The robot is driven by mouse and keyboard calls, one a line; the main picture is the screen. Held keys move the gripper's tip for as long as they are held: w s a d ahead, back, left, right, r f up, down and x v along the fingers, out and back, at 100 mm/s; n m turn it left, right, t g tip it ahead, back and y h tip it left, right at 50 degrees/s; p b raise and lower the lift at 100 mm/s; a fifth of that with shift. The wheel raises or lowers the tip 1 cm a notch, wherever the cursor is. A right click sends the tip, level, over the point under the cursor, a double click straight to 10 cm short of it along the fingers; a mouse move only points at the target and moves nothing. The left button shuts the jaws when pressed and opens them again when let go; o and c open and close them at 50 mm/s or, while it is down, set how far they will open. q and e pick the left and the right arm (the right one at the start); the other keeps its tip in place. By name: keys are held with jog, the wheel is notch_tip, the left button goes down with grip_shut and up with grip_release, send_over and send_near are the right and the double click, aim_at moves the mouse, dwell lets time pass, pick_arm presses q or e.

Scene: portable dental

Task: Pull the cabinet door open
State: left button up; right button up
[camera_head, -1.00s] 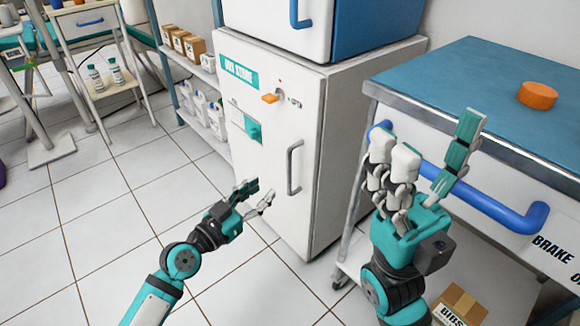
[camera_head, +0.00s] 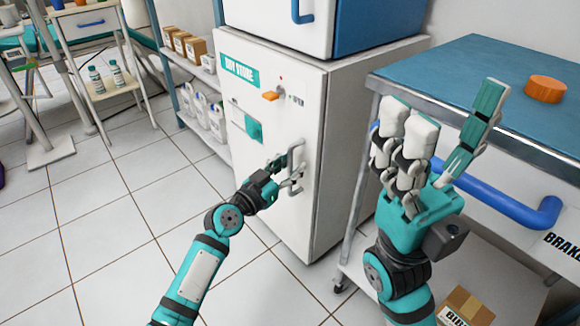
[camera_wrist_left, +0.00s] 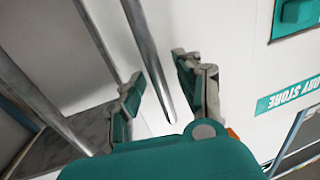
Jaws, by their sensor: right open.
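The white cabinet door (camera_head: 270,183) with the DRY STORE label looks shut. Its grey vertical handle (camera_head: 297,152) is on the door's right side. My left gripper (camera_head: 284,170) is at this handle, its fingers partly overlapping it. In the left wrist view, the handle (camera_wrist_left: 149,50) runs between the two fingers of my left gripper (camera_wrist_left: 158,74), with a gap on each side, so it looks open around the bar. My right gripper (camera_head: 438,130) is open and empty, raised in front of the blue-topped cart, away from the cabinet.
The blue-topped cart (camera_head: 470,72) with a blue bar handle (camera_head: 485,200) stands right of the cabinet. An orange disc (camera_head: 545,89) lies on top. A shelf rack (camera_head: 190,70) with boxes and bottles is at left. The tiled floor (camera_head: 110,220) in front is clear.

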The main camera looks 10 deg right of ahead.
pick_arm(q)
grip_shut()
dwell(0.4)
